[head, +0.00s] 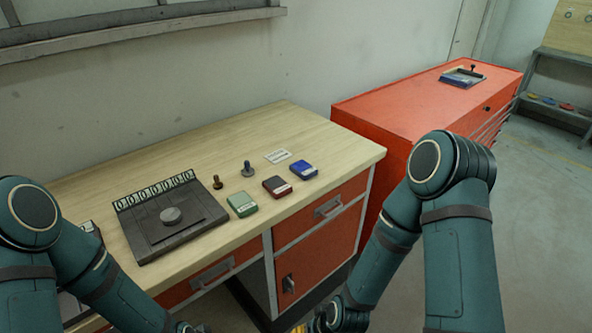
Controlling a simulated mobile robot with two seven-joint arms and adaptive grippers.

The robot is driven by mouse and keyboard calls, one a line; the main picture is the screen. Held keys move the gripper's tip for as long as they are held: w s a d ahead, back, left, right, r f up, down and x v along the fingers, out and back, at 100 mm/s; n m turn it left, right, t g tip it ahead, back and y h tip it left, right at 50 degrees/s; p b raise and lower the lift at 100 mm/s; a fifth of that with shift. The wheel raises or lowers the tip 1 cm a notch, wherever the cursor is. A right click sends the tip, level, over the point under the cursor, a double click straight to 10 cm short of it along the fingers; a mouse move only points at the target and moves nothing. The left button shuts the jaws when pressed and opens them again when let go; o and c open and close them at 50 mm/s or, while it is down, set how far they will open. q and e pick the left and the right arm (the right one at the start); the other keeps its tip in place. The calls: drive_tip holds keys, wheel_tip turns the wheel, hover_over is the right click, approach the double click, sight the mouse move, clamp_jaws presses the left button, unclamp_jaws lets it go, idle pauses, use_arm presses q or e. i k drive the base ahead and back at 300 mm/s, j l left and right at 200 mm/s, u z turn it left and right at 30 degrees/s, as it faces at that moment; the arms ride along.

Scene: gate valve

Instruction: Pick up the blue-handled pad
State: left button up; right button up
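A small upright piece with a blue-grey knob handle (248,169) stands on the wooden workbench, behind the green box. It looks like the blue-handled pad; its underside is hidden. A similar piece with a brown handle (217,182) stands to its left. My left gripper (187,328) is at the bottom edge, in front of the bench and mostly cut off. My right gripper (335,319) is low in front of the bench drawers, partly cut off. Both are well apart from the handled pieces. I cannot tell whether either is open or shut.
A green box (242,205), a dark red box (278,188) and a blue box (304,170) lie near the front edge. A dark tray plate (150,244) with a round disc (171,215) is left. A white card (277,156) lies behind. A red cabinet (400,105) stands right.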

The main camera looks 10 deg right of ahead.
sight(247, 171)
drive_tip(key=u, duration=0.45)
drive_tip(key=l+u, duration=0.15)
drive_tip(key=u, duration=0.3)
drive_tip(key=l+u, duration=0.1)
drive_tip(key=u, duration=0.4)
drive_tip(key=l+u, duration=0.45)
drive_tip(key=k+l+u, duration=0.2)
drive_tip(key=l+u, duration=0.2)
drive_tip(key=k+l+u, duration=0.2)
drive_tip(key=l, duration=0.2)
drive_tip(key=k+l+u, duration=0.15)
drive_tip(key=k+l, duration=0.15)
drive_tip(key=l, duration=0.1)
